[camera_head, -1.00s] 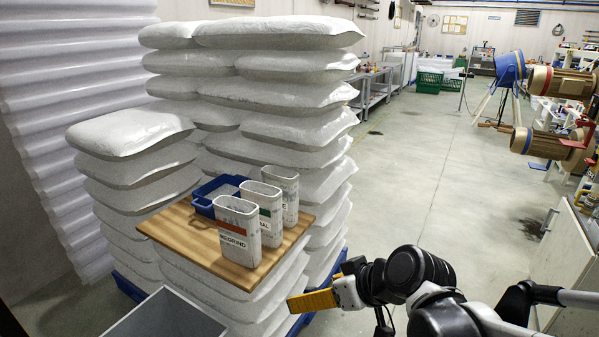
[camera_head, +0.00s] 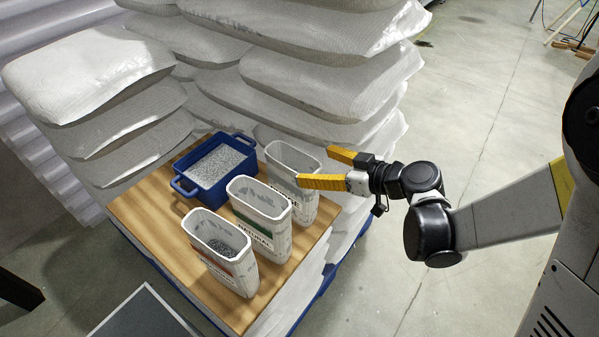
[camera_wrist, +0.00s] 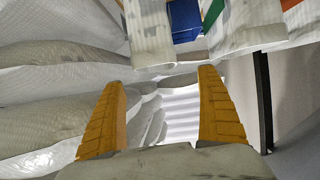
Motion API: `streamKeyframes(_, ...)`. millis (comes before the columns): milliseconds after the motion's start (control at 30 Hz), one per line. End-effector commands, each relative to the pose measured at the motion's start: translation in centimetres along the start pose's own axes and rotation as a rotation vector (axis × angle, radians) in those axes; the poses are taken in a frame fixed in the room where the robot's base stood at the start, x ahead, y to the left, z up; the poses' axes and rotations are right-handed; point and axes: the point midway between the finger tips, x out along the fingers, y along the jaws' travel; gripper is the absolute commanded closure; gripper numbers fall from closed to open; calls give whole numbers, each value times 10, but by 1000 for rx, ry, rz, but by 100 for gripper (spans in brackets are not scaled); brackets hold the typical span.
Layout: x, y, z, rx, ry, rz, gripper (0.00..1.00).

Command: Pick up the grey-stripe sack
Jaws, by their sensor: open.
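The grey-stripe sack (camera_head: 303,206) is an open-topped white container with a greyish band. It stands upright at the right end of a row of three on a wooden board (camera_head: 150,222). My gripper (camera_head: 318,167) is open and empty at its right side. One yellow finger overlaps the sack's front in the head view; the other shows beyond its rim. In the wrist view the sack (camera_wrist: 149,36) is at the top, ahead of the spread fingertips (camera_wrist: 161,78). I cannot tell whether a finger touches it.
A green-stripe sack (camera_head: 262,232) and a red-stripe sack (camera_head: 222,262) stand close to its left. A blue tub (camera_head: 180,186) of grey granules sits behind them. Stacked white bags (camera_head: 330,75) rise behind the board. Open floor (camera_head: 455,120) lies to the right.

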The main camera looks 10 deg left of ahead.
Motion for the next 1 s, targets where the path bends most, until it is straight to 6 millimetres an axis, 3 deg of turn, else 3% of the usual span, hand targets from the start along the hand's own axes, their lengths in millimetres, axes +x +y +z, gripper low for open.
streamKeyframes(133,27,0,2,-1,-1,-2,14)
streamKeyframes(433,50,3,2,0,-1,0,14)
streamKeyframes(700,90,8,2,0,-1,0,14)
streamKeyframes(933,92,8,0,1,-1,1,14)
streamKeyframes(967,92,8,0,1,-1,1,19)
streamKeyframes(1000,92,8,0,1,-1,1,31)
